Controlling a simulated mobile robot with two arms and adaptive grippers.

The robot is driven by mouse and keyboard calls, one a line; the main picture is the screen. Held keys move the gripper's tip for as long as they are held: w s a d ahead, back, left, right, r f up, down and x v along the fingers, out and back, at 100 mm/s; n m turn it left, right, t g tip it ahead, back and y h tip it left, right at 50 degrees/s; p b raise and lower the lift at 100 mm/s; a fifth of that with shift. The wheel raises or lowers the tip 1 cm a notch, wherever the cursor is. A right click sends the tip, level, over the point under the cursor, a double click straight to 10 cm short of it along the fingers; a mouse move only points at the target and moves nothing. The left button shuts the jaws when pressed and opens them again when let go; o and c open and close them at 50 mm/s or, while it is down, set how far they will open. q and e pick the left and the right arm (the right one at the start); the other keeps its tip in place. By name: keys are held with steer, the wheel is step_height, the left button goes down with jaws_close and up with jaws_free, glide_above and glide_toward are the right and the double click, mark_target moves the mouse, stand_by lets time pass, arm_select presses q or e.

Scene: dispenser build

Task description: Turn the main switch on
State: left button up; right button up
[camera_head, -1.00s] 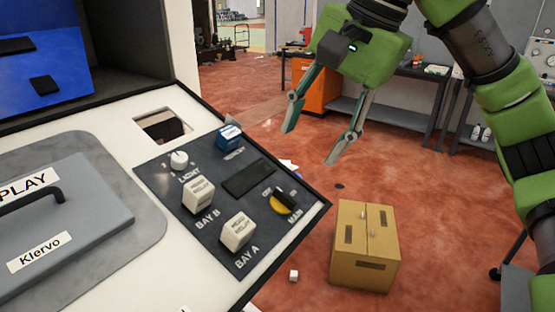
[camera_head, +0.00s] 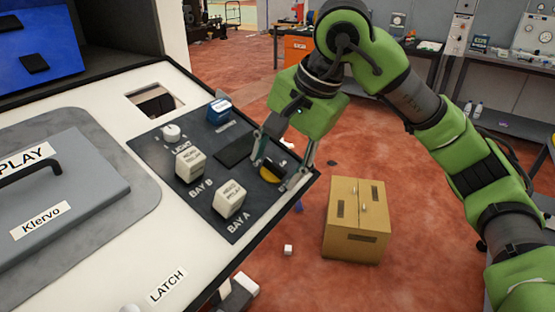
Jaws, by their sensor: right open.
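The main switch (camera_head: 270,173) is a black handle on a yellow round base at the right end of the dark control panel (camera_head: 222,205). My right gripper (camera_head: 275,172) is open, its two fingers pointing down on either side of the switch. The fingers partly hide the switch and its MAIN and OFF lettering. I cannot tell whether the fingers touch the switch.
The panel also holds the LIGHT knob (camera_head: 171,132), the white BAY B block (camera_head: 190,164), the white BAY A block (camera_head: 229,199) and a blue block (camera_head: 219,111). A cardboard box (camera_head: 356,225) stands on the red floor beyond the panel's edge.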

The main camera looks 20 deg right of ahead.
steer(key=shift+c, duration=0.4)
steer(key=c, duration=1)
steer(key=shift+f+m, duration=0.1)
steer(key=shift+m, duration=0.2)
steer(key=m+b, duration=0.1)
steer(key=m, duration=0.1)
steer(key=shift+m+b, duration=0.3)
steer(key=shift+m, duration=0.1)
steer(key=m+b, duration=0.1)
steer(key=m, duration=0.4)
steer(key=m+b, duration=0.1)
steer(key=m, duration=0.4)
steer(key=shift+b, duration=0.3)
steer(key=m, duration=0.4)
steer(key=shift+b, duration=0.4)
steer(key=shift+m, duration=0.4)
